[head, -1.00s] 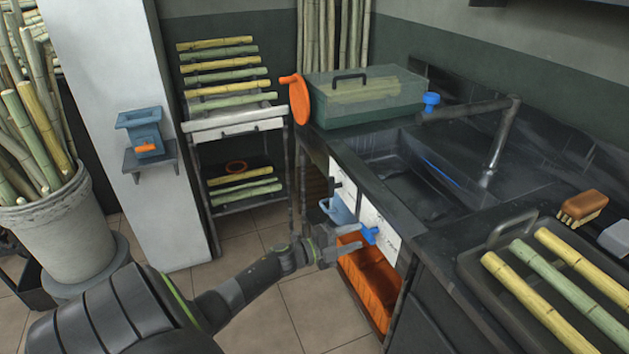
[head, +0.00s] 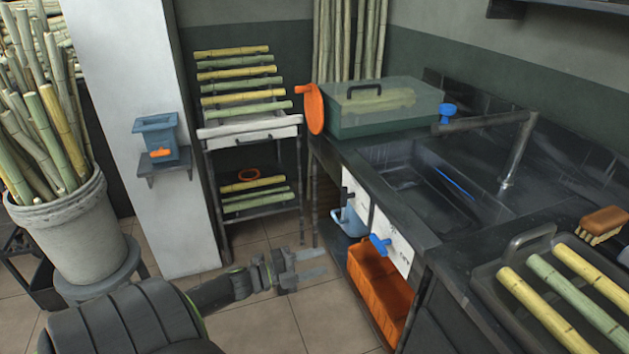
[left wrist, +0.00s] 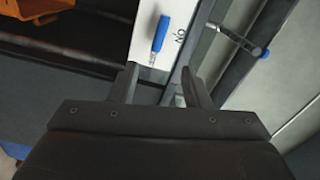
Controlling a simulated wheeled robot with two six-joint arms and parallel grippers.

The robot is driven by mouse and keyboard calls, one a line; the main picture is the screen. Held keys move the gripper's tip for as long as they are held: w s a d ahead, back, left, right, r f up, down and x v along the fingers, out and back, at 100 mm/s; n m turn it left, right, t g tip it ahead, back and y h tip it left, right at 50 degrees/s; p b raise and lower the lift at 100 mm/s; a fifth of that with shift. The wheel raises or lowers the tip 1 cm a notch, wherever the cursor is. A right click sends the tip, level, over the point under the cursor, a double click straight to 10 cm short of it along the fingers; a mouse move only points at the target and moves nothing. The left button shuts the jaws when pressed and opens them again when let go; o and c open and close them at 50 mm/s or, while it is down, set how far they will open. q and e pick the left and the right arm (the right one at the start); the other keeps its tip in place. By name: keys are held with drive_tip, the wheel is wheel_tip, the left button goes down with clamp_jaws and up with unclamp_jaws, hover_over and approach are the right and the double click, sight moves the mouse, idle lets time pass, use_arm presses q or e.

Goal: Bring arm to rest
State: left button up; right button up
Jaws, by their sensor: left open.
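My left gripper (head: 300,267) is open and empty in the head view. It hangs in the air over the tiled floor, to the left of the counter front and apart from it. In the left wrist view its two fingers (left wrist: 157,88) stand apart with nothing between them. Past them is a white panel (left wrist: 141,33) with a blue handle (left wrist: 160,34). The blue handle also shows on the counter front in the head view (head: 380,244). My right gripper is not in view.
An orange bin (head: 372,285) sits under the counter, with a blue container (head: 348,221) behind it. The sink (head: 425,185), a green press box (head: 378,118) and a tray (head: 478,292) of cane are on the counter. A cane rack (head: 249,133) stands behind. Floor around the gripper is clear.

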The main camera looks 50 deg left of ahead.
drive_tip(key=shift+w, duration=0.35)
use_arm(q)
drive_tip(key=s+a+f+n+g+y+p, duration=0.1)
drive_tip(key=s+f+n+g+y+p, duration=0.15)
drive_tip(key=s+f+n, duration=0.4)
drive_tip(key=s+f+n+g+y+p, duration=0.2)
drive_tip(key=s+f+n+y, duration=0.15)
drive_tip(key=f, duration=0.55)
drive_tip(key=s+a+f+n+g+y+p, duration=0.1)
drive_tip(key=s+f+n+g+y+p, duration=0.15)
drive_tip(key=s+f+n, duration=0.4)
drive_tip(key=s+d+f+n+g+p, duration=0.1)
drive_tip(key=s+d+f+g, duration=0.3)
drive_tip(key=s+d, duration=0.4)
drive_tip(key=s+d+f+n+g+p, duration=0.2)
drive_tip(key=s+d+f, duration=0.5)
drive_tip(key=s, duration=0.5)
drive_tip(key=shift+s+d+f+n+g+h+p, duration=0.2)
drive_tip(key=shift+s+d+n+g+h+p, duration=0.25)
drive_tip(key=shift+g, duration=0.75)
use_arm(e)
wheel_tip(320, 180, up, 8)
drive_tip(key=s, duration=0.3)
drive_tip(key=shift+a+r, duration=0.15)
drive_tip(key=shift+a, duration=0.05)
